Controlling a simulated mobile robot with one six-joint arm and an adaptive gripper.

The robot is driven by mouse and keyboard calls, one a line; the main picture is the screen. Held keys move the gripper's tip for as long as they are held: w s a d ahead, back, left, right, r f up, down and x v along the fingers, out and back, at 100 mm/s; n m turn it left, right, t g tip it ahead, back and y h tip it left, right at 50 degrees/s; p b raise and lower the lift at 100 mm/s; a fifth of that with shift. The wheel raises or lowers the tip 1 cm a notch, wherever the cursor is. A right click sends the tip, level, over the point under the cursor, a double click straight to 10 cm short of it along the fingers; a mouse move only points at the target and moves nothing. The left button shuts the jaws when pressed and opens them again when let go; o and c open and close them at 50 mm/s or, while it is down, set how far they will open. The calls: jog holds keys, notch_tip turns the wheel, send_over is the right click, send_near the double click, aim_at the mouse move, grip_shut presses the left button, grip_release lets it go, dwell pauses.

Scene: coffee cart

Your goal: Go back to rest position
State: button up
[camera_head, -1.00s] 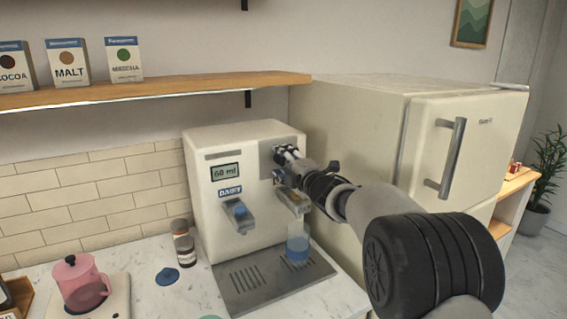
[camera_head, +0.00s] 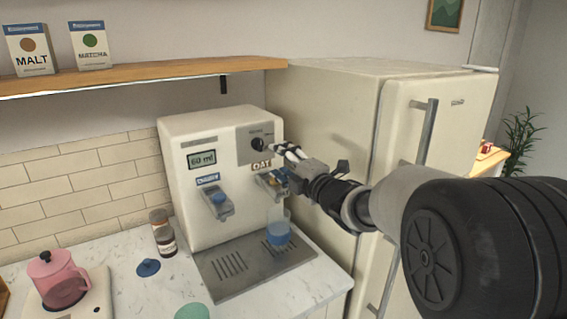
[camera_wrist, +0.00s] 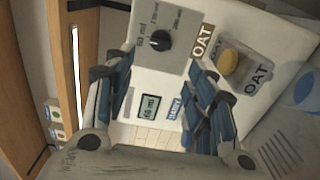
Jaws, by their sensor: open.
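My gripper (camera_head: 283,165) is in front of the right side of the white milk dispenser (camera_head: 180,150), near its OAT label. In the wrist view my gripper (camera_wrist: 160,95) has its two blue-padded fingers apart, with nothing between them. The dispenser's black dial (camera_head: 258,144) shows left of the fingertips and is apart from them; it also shows in the wrist view (camera_wrist: 160,41). The display (camera_head: 202,159) reads 60 ml. A clear cup (camera_head: 279,233) with blue on its lower part stands on the drip tray (camera_head: 222,290) under the oat spout.
A tall cream fridge (camera_head: 330,100) stands right of the dispenser. A wooden shelf (camera_head: 130,80) with MALT and MATCHA boxes is above.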

jog(key=shift+s+d, duration=0.1)
jog(key=shift+s, duration=0.1)
jog(key=s+d+f+m+g+h, duration=0.1)
jog(key=s+d+m+g+h, duration=0.2)
jog(key=s+d+m+h, duration=1)
jog(key=s+d+f+m+g+y, duration=0.1)
jog(key=s+f+m, duration=0.3)
jog(key=s, duration=0.6)
jog(key=s+d+f+m+g+y, duration=0.1)
jog(key=s+f+m+g, duration=0.3)
jog(key=s, duration=0.7)
jog(key=s+d+f+m+g+y, duration=0.1)
jog(key=s+f+m, duration=0.3)
jog(key=s, duration=0.6)
jog(key=shift+s+g, duration=0.15)
jog(key=shift+g, duration=0.55)
